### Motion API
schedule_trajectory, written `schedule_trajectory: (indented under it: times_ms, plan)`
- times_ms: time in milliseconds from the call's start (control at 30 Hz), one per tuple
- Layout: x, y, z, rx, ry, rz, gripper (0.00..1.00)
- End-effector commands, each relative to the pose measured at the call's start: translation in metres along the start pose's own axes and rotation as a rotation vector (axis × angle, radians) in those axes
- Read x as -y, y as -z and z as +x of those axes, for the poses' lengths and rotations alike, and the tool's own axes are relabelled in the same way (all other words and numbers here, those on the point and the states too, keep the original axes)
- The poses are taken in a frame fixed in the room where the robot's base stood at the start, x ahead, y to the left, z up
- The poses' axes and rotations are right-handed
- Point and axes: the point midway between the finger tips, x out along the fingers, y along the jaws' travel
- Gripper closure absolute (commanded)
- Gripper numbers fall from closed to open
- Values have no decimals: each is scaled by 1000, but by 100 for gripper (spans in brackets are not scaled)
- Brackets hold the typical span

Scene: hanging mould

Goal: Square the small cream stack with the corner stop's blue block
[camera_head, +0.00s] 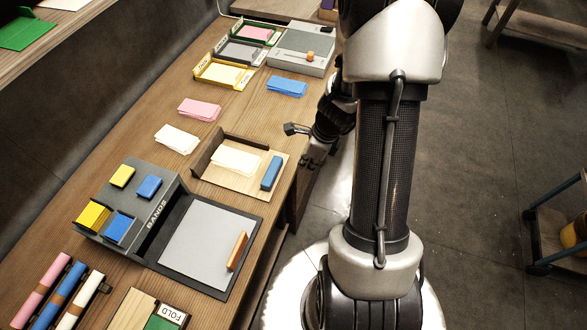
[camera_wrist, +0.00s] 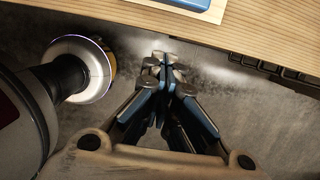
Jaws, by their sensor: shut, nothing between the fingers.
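The corner stop (camera_head: 209,177) is a pale wooden board with raised brown walls along its left and far sides. A cream stack (camera_head: 236,160) lies on it, its sheets slightly fanned and uneven. The blue block (camera_head: 271,172) sits at the board's right side, apart from the stack. In the wrist view, part of the blue block (camera_wrist: 186,4) shows at the top edge, and the stack is out of view. My gripper (camera_head: 290,129) is beside the board, near the bench's right edge. In the wrist view my gripper (camera_wrist: 163,62) is shut and empty, with floor behind it.
A second pale stack (camera_head: 177,139), a pink stack (camera_head: 199,109) and a blue stack (camera_head: 287,87) lie on the bench. Colored trays (camera_head: 223,72) stand farther back. Free floor lies right of the bench.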

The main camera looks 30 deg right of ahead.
Motion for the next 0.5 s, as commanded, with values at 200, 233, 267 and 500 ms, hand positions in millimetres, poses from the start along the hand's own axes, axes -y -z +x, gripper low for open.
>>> schedule_trajectory:
  times_ms: [200,233,267,500]
  plan:
    - [-1,1,42,-1,-4,-2,100]
    - [-1,2,49,-1,-4,-1,100]
    - [-1,2,56,-2,-4,-1,100]
    - [-1,2,105,-1,-3,-1,100]
